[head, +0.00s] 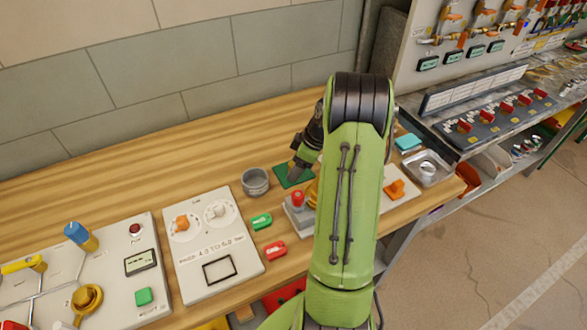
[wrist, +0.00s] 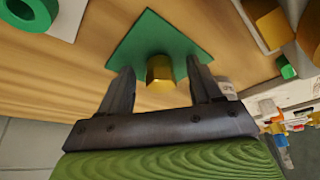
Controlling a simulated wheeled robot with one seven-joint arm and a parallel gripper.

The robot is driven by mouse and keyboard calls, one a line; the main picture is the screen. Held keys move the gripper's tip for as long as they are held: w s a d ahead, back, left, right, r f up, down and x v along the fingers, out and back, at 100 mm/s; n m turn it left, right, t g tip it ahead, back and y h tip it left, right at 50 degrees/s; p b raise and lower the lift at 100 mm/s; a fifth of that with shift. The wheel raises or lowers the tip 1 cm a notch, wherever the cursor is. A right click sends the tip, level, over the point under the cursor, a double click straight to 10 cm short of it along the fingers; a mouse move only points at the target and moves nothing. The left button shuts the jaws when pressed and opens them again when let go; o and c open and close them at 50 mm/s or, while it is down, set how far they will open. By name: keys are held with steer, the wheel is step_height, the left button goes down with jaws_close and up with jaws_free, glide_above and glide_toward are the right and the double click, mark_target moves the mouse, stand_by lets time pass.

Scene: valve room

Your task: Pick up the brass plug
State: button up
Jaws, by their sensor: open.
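The brass plug (wrist: 160,73) is a small gold-coloured piece standing at the green mat (wrist: 152,36) in the wrist view. My gripper (wrist: 161,77) is open, with one finger on each side of the plug. I cannot tell whether either finger touches it. In the head view my gripper (head: 297,172) is low over the green mat (head: 290,181), and the plug is hidden there behind my arm.
A grey metal cup (head: 255,182) stands left of the mat. Green (head: 261,221) and red (head: 275,249) tags lie in front. A white panel (head: 208,250) with knobs is at left. A metal tray (head: 429,170) is at right. The wooden bench behind is clear.

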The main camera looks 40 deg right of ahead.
jaws_close()
